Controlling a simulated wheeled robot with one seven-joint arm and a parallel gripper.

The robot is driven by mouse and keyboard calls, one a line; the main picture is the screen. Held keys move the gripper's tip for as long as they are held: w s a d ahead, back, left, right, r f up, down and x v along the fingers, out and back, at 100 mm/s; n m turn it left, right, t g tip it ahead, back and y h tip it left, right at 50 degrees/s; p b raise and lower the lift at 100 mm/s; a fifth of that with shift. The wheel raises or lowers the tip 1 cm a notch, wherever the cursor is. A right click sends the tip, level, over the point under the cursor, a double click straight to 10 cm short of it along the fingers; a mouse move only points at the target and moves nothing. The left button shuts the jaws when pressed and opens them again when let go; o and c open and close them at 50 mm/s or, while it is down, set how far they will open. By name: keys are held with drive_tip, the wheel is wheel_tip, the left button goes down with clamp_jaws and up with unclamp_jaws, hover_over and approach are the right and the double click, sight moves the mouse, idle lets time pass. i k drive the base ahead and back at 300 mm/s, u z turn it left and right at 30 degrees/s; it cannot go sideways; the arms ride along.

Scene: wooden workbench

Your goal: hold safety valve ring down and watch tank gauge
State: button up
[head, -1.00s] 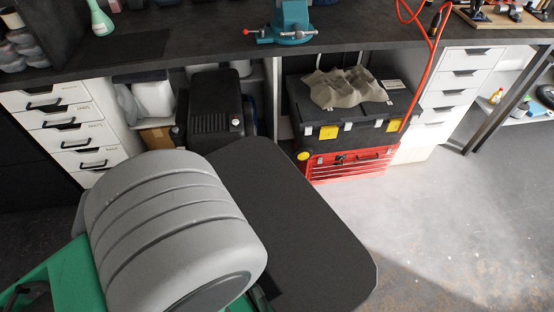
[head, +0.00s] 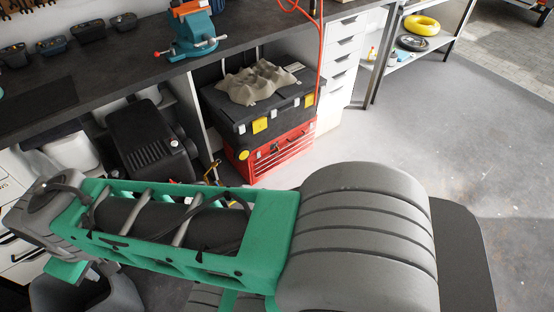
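I cannot make out a safety valve ring or a tank gauge in the head view. A black boxy machine (head: 152,143) with a small pale knob on its side stands under the workbench, left of centre. I cannot tell whether it belongs to a tank. Small yellowish fittings (head: 212,170) show at its lower right, too small to read. My green and grey arm stretches across the lower picture and hides the floor and whatever is below the machine. My gripper is not in view.
The dark workbench (head: 110,62) carries a blue vise (head: 192,30). Beneath it, a black toolbox (head: 232,118) with a crumpled cloth (head: 257,82) sits on a red toolbox (head: 275,150). White drawers (head: 338,75) stand right of them. The grey floor (head: 440,130) at right is clear.

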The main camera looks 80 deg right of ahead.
sight(214, 164)
drive_tip(key=z, duration=1.8)
drive_tip(key=i, duration=0.5)
drive_tip(key=k, duration=0.5)
drive_tip(key=u, duration=4.2)
drive_tip(key=k, duration=2.15)
